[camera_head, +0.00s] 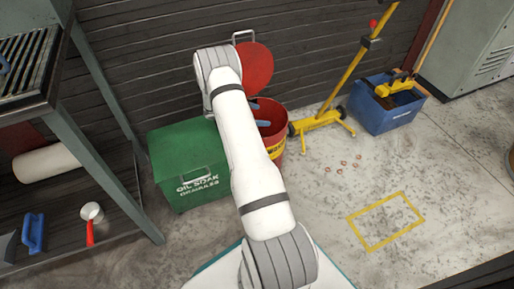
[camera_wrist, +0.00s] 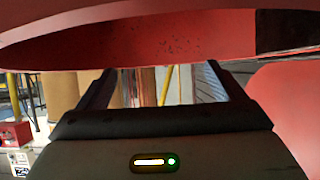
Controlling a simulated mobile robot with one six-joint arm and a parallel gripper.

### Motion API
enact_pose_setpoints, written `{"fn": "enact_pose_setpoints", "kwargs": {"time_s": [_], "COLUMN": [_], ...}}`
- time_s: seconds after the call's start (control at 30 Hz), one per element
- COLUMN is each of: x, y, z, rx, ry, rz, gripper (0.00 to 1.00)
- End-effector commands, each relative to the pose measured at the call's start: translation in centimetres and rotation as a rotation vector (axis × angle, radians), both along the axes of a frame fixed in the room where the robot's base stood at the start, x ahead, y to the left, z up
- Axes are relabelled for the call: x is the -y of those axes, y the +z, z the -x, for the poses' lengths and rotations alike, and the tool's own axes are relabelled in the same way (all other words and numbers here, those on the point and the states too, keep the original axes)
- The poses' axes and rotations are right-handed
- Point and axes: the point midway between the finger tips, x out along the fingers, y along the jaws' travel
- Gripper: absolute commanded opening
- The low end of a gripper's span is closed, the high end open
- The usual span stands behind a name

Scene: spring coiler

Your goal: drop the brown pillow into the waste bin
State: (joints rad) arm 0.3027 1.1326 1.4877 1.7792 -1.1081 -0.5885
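The waste bin (camera_head: 278,131) is red with a yellow lettered band and stands against the dark plank wall. Its round red lid (camera_head: 250,66) is raised behind it. My white arm covers the bin's left part. Small blue-grey pieces show at the bin's mouth; I cannot tell what they are. In the wrist view my gripper (camera_wrist: 165,85) has its two dark fingers apart, with background seen between them. A red curved surface (camera_wrist: 130,52) crosses the top of that view close to the gripper. I cannot make out the brown pillow in either view.
A green granules box (camera_head: 183,184) stands left of the bin. A yellow wheeled stand (camera_head: 318,122) and a blue mop bucket (camera_head: 385,115) are to the right. Small copper rings lie on the floor near a yellow taped rectangle (camera_head: 386,221). A shelf rack (camera_head: 95,155) is at left.

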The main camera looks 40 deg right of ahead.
Motion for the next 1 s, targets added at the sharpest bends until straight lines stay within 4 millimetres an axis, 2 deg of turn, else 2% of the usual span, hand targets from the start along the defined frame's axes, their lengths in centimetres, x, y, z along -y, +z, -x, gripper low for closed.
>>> {"fn": "enact_pose_setpoints", "kwargs": {"time_s": [0.33, 0.73, 1.0], "x": [-0.4, -5.6, -6.7], "y": [0.3, 3.4, 3.7], "z": [-0.1, -1.6, -1.9], "rx": [0.000, 0.001, 0.000], "ry": [0.001, 0.003, 0.000], "rz": [0.000, 0.000, 0.000], "gripper": [0.93, 0.93, 0.93]}}
